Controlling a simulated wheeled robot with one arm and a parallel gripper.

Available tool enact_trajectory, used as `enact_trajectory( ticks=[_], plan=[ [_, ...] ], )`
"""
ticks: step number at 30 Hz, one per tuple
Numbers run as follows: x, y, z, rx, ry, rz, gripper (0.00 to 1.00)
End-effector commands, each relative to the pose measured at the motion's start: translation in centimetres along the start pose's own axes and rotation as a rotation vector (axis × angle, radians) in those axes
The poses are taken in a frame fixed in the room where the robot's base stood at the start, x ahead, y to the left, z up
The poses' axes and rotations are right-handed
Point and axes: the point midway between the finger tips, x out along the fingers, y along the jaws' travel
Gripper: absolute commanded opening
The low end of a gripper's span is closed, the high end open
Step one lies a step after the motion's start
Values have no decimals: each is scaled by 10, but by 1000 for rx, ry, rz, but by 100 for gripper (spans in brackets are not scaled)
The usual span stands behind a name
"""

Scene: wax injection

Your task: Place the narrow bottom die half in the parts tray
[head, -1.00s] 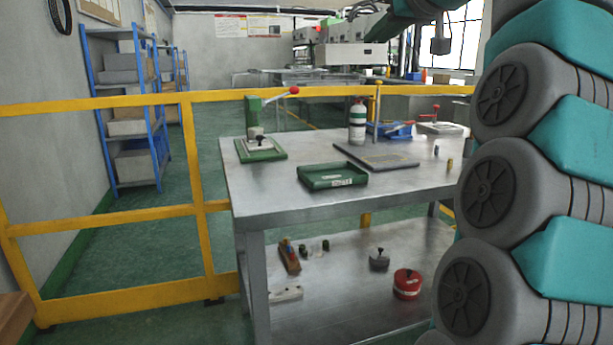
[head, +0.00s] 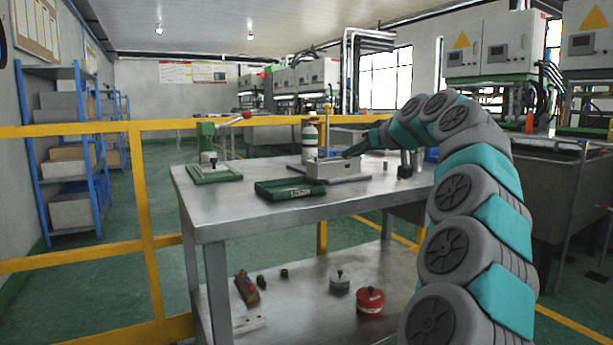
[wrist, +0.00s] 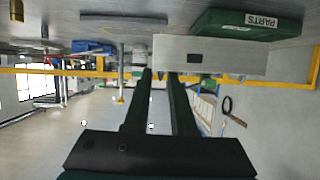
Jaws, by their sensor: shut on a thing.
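A long grey metal block, the die half (head: 318,168), is at the end of my gripper (head: 353,152), just right of and behind the parts tray. My gripper is shut on one end of it. The wrist view, which looks upside down, shows the block (wrist: 215,53) at the fingertips (wrist: 160,72). I cannot tell whether its underside touches the table. The green parts tray (head: 290,190) lies on the table's front part and looks empty in the head view. Its "PARTS" label shows on the tray (wrist: 250,22) in the wrist view, close beside the block.
A green hand press (head: 208,150) with a red knob stands at the table's left. A red pot (head: 370,300) and a grey weight (head: 340,281) sit on the lower shelf. Yellow railing (head: 140,190) runs behind.

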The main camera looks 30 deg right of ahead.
Motion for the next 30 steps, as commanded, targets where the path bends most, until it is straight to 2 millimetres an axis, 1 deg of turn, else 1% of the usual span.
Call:
enact_trajectory(
  ticks=[1, 9, 12, 15, 19, 23, 30],
  plan=[
    [7, -10, -3, -4, 1, -2, 0],
    [48, -56, -13, -2, 1, 0, 0],
    [61, -69, -15, -1, 0, 0, 0],
    [69, -78, -17, -2, -1, 0, 0],
    [73, -82, -18, 0, 1, 1, 0],
    [74, -81, -14, 1, 4, 3, 0],
    [83, -81, 9, 2, 2, 2, 0]
  ],
)
